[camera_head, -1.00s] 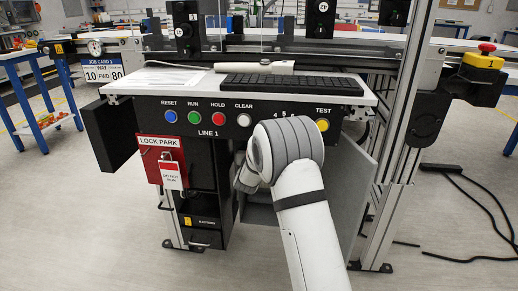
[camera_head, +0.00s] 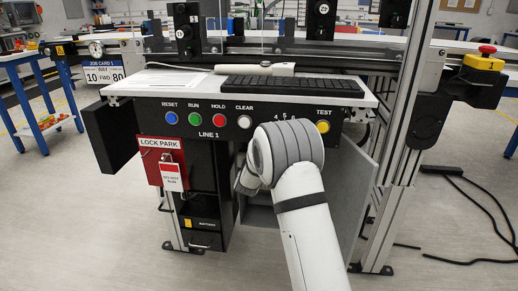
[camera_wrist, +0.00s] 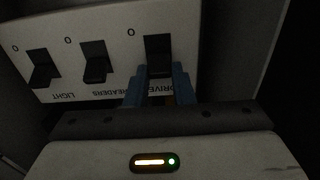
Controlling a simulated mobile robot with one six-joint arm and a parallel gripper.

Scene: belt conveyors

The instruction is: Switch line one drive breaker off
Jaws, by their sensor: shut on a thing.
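In the wrist view the drive breaker (camera_wrist: 157,46) is a black switch at the right end of a pale panel (camera_wrist: 120,22), its label upside down in the picture. My gripper (camera_wrist: 159,73) has its blue fingers shut on the drive breaker's lever, one on each side. The fingers partly hide the lever, so I cannot tell its exact position. In the head view my arm reaches into the open cabinet under the LINE 1 panel (camera_head: 185,135). My gripper and the breakers are hidden there.
The readers breaker (camera_wrist: 95,62) and light breaker (camera_wrist: 43,68) sit left of the drive one. The cabinet's open door (camera_head: 350,195) stands right of my arm. A red lock park board (camera_head: 152,160) with a tag (camera_head: 171,177) hangs to the left. Cables lie on the floor at right.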

